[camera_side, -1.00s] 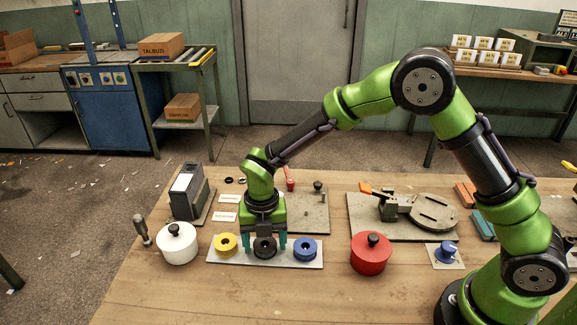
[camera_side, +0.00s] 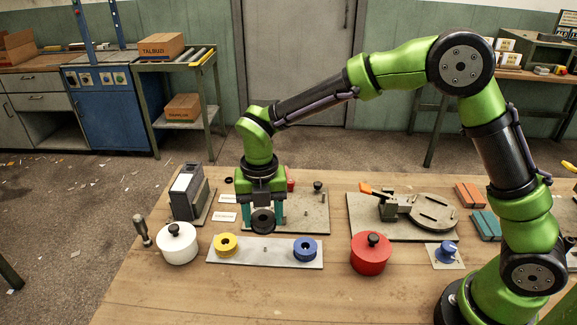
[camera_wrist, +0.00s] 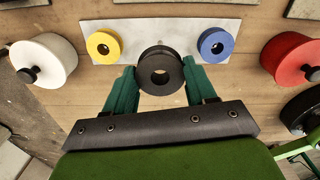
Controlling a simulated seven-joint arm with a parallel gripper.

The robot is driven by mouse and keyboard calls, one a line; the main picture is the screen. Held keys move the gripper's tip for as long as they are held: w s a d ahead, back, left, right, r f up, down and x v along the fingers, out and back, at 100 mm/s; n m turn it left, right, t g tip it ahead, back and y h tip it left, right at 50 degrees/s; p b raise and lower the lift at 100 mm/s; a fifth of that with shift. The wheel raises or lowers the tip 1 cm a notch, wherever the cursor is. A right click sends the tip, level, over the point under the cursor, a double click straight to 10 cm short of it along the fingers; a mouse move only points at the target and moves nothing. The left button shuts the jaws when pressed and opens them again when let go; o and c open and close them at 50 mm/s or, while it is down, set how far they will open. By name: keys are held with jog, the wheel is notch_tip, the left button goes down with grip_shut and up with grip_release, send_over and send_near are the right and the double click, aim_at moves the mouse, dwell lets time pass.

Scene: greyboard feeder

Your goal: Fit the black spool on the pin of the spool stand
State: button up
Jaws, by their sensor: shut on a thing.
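My gripper (camera_side: 262,219) is shut on the black spool (camera_side: 263,221) and holds it above and behind the light plate (camera_side: 264,260). In the wrist view the black spool (camera_wrist: 160,72) sits between the two teal fingers, its round hole facing the camera. On the plate, a yellow spool (camera_side: 227,244) is at the left and a blue spool (camera_side: 305,249) at the right. A small peg (camera_side: 265,249) stands bare between them. A grey board (camera_side: 312,222) lies behind my gripper, partly hidden by it.
A white lidded pot (camera_side: 177,245) stands left of the plate, a red one (camera_side: 371,255) to its right. A grey upright box (camera_side: 186,193) stands at the back left. A fixture with an orange handle (camera_side: 378,190) is at the back right. The front table is clear.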

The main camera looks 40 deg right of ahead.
jog(key=w+d+r+m, duration=0.1)
jog(key=d+r, duration=0.1)
jog(key=d, duration=0.3)
jog(key=m, duration=0.4)
send_over(306, 210)
notch_tip(306, 210, down, 3)
jog(key=shift+s+r, duration=0.1)
jog(key=shift+d+f+m, duration=0.1)
jog(key=shift+f+m, duration=0.1)
jog(key=shift+m, duration=0.2)
jog(key=shift+f, duration=2.2)
jog(key=shift+f, duration=1.05)
jog(key=o, duration=1.1)
notch_tip(306, 210, up, 17)
